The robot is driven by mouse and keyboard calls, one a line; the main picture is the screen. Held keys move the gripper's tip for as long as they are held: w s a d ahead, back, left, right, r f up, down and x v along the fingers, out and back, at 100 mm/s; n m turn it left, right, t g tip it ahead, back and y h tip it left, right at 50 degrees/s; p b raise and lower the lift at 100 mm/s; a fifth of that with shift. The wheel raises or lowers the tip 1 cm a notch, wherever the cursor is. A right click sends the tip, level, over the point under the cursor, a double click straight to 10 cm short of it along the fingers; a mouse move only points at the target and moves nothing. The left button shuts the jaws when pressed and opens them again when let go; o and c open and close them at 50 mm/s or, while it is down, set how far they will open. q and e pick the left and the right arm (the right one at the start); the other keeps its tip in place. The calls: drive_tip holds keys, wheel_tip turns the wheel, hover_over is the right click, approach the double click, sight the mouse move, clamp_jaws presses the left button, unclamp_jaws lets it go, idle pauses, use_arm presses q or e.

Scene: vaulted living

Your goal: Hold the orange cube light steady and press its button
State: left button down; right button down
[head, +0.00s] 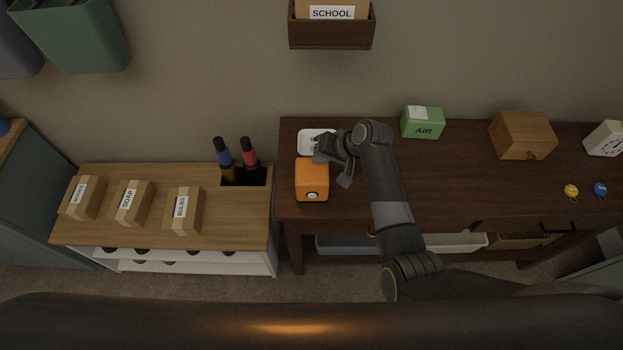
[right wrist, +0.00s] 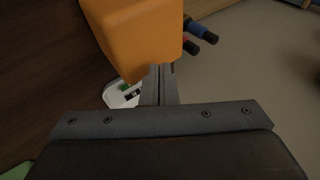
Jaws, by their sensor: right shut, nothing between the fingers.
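The orange cube light (head: 312,175) stands upright near the left end of the dark wooden desk. Its round button (head: 312,195) shows on the face towards me. My right gripper (head: 321,157) is at the cube's far top edge, shut with nothing between its fingers. In the right wrist view the shut fingertips (right wrist: 161,72) are close beside the orange cube light (right wrist: 140,35); I cannot tell whether they touch it. The button is hidden in that view. My left gripper is not in view.
A white tray (head: 305,142) with small items lies behind the cube. A green AIR box (head: 422,124), a wooden box (head: 522,137) and a clock (head: 605,139) stand along the desk's back. A lower cabinet (head: 100,229) with cartons and bottles is left. The desk's middle right is clear.

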use_arm(q)
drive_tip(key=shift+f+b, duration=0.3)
drive_tip(key=shift+b, duration=0.05)
use_arm(e)
drive_tip(key=shift+f, duration=0.5)
idle(0.4)
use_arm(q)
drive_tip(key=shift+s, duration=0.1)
use_arm(e)
drive_tip(key=shift+s+d+f, duration=0.1)
drive_tip(key=shift+s+f, duration=0.15)
idle(2.6)
